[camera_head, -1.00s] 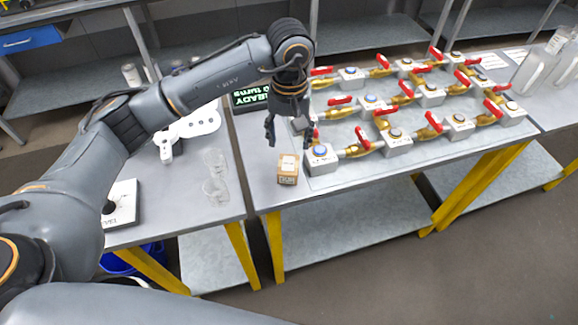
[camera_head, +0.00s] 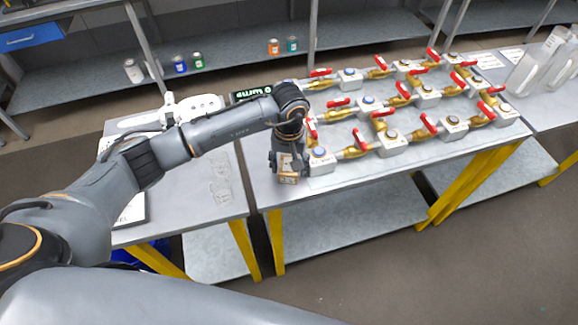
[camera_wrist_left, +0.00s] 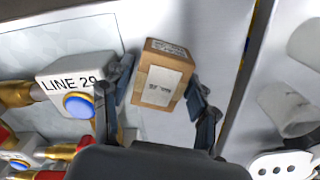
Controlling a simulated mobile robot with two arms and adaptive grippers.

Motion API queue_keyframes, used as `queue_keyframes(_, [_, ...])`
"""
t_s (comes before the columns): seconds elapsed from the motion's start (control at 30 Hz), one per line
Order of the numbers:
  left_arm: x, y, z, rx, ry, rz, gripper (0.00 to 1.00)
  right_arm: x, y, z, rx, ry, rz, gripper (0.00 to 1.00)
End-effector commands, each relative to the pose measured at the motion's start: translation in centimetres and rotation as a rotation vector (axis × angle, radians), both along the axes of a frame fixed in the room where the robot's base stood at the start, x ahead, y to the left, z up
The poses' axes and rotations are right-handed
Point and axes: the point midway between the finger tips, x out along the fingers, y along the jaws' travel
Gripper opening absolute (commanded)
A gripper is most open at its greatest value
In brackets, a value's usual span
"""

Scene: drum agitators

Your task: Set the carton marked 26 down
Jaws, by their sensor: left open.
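A small brown carton (camera_head: 288,179) with white labels stands on the grey bench top near its front left corner, partly hidden by my left gripper in the head view. The wrist view shows the carton (camera_wrist_left: 160,84) between the two dark fingers; its printing is too small to read there. My left gripper (camera_head: 289,163) is lowered over the carton from above. In the wrist view the left gripper (camera_wrist_left: 161,78) is open, with a finger on each side of the carton and visible gaps beside it. My right gripper is not in view.
A valve block marked LINE 29 (camera_wrist_left: 78,76) stands close beside the carton, at the end of several brass valves with red handles. Clear cups (camera_head: 221,180) stand on the bench to the left, across a narrow gap. Bare bench top lies in front of the valves.

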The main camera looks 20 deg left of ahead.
Motion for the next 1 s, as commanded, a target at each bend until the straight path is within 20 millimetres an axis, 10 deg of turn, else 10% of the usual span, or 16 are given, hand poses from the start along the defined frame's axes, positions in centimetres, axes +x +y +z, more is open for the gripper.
queue_keyframes(0.37, [0.0, 0.0, 0.0, 0.000, 0.000, 0.000, 0.10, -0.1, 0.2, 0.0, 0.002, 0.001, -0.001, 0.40])
queue_keyframes(0.73, [0.1, 0.1, 0.9, 0.001, -0.004, 0.000, 0.10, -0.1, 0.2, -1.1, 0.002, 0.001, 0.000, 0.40])
queue_keyframes(1.0, [-1.5, -1.1, 5.1, -0.001, -0.007, -0.007, 0.10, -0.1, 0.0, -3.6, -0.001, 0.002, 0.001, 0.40])
